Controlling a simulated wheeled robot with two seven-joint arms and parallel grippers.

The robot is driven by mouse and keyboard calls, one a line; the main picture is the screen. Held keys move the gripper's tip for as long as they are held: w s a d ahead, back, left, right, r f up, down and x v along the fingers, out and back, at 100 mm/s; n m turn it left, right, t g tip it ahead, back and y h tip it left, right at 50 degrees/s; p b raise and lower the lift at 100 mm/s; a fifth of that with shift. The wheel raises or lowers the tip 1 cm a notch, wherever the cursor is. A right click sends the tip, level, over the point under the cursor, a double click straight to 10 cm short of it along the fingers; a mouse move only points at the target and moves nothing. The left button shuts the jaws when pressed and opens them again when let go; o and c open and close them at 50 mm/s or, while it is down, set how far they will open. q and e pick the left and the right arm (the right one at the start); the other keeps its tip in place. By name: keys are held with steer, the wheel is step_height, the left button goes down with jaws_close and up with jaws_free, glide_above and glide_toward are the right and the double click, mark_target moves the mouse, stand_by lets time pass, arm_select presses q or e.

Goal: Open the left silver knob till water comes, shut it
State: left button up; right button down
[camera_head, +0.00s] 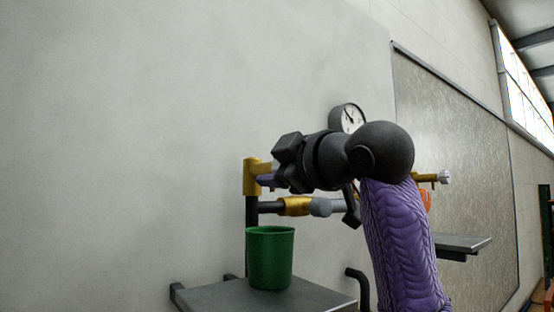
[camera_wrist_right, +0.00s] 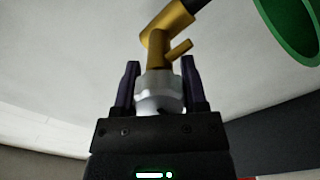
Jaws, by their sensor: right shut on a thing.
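The left silver knob (camera_wrist_right: 158,92) sits between the two dark purple fingers of my right gripper (camera_wrist_right: 158,85) in the right wrist view, and they are shut on it. The knob is on the end of a brass valve (camera_wrist_right: 157,48) with a short brass spout. In the head view my right gripper (camera_head: 270,180) reaches left to the brass valve (camera_head: 251,177) and hides the knob. A green cup (camera_head: 270,258) stands upright below, and its rim shows in the wrist view (camera_wrist_right: 284,33). I see no water stream. My left gripper is out of view.
The cup stands on a grey shelf (camera_head: 225,296). A lower brass fitting with a pale grey head (camera_head: 320,207) lies just under my wrist. A round gauge (camera_head: 347,117) is on the wall behind. Another silver knob (camera_head: 444,177) is to the right. The left wall is bare.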

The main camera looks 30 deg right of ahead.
steer(key=shift+n+p, duration=0.65)
steer(key=shift+n, duration=0.85)
steer(key=shift+f, duration=0.1)
steer(key=shift+c, duration=0.7)
jaws_free()
steer(key=s+b, duration=0.3)
steer(key=s, duration=0.7)
steer(key=shift+d, duration=0.35)
